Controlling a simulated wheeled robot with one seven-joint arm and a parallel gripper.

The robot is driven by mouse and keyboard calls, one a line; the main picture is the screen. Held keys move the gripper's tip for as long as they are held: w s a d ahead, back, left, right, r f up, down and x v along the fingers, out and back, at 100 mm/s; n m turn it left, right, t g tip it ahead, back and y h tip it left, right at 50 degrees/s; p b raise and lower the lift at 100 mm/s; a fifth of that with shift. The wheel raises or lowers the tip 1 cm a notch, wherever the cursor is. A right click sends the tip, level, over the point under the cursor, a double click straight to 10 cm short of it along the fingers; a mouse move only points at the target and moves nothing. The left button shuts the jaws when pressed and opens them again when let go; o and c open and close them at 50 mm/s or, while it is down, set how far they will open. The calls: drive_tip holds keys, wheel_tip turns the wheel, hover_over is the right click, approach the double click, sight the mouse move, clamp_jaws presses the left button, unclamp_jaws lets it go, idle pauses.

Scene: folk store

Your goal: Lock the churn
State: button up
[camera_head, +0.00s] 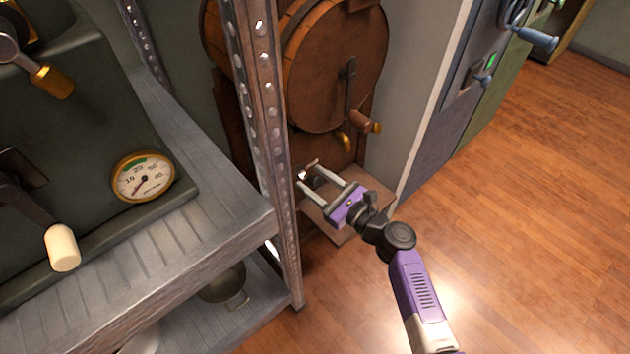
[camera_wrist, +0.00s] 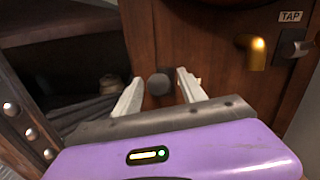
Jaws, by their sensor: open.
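The wooden barrel churn (camera_head: 335,65) stands on a wooden frame behind the metal shelf post in the head view. In the wrist view the spout (camera_wrist: 257,52) sits beside a "TAP" label (camera_wrist: 290,17). A dark round knob (camera_wrist: 158,85) is on the wooden frame. My gripper (camera_head: 309,172) is open. Its fingers point at the frame below the barrel, and in the wrist view the knob shows between the fingertips (camera_wrist: 159,88). Contact cannot be told.
A metal shelf post (camera_head: 262,130) stands close left of my gripper. The shelf (camera_head: 190,235) at left holds a dark machine with a gauge (camera_head: 143,176). A small ledge (camera_head: 372,198) lies beneath my gripper. Cabinets with blue handles (camera_head: 538,40) stand right; the wooden floor is clear.

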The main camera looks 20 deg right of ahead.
clamp_jaws()
idle(1.3)
